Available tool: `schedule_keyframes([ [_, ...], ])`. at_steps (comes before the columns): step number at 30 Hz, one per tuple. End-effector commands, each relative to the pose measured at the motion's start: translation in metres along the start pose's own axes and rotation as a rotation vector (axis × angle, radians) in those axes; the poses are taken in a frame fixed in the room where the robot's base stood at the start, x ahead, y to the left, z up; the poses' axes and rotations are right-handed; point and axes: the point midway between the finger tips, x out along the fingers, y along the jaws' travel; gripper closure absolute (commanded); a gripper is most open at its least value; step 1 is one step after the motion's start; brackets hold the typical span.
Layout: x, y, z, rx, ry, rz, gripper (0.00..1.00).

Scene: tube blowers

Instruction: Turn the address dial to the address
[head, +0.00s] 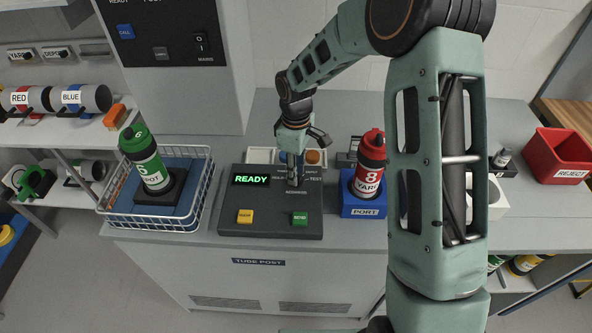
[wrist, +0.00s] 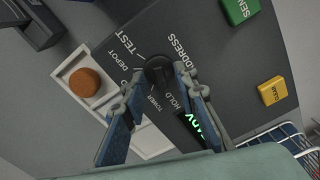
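The black address dial (wrist: 158,72) sits on the dark console (head: 232,222), between my gripper's fingertips. Labels TEST, DEPOT, TOWER and HOLD stand around it in the wrist view; its pointer is hard to make out. My gripper (wrist: 161,77) points down at the panel, one finger on each side of the dial. I cannot tell if both fingers press on it. In the head view my gripper (head: 296,183) hides the dial. The green display (head: 251,180) reads READY. A red-capped carrier (head: 369,164), marked YARD and 8, stands upright in the blue PORT block (head: 363,211).
The console has a yellow button (head: 245,216) and a green button (head: 300,219). A green carrier (head: 146,160) stands in a white wire basket (head: 152,222) at left. A white tray (head: 260,155) lies behind the console. A red REJECT bin (head: 560,157) is at right.

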Motion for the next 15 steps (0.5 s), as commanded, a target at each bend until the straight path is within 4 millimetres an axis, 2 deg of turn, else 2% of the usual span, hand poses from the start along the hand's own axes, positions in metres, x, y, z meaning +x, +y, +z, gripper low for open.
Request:
schedule_keyframes([
  [9, 0.0032, 0.0000, -0.0001, 0.000, 0.001, 0.000, 0.73],
  [15, 0.0029, 0.0000, 0.0000, 0.000, 0.000, 0.000, 0.95],
])
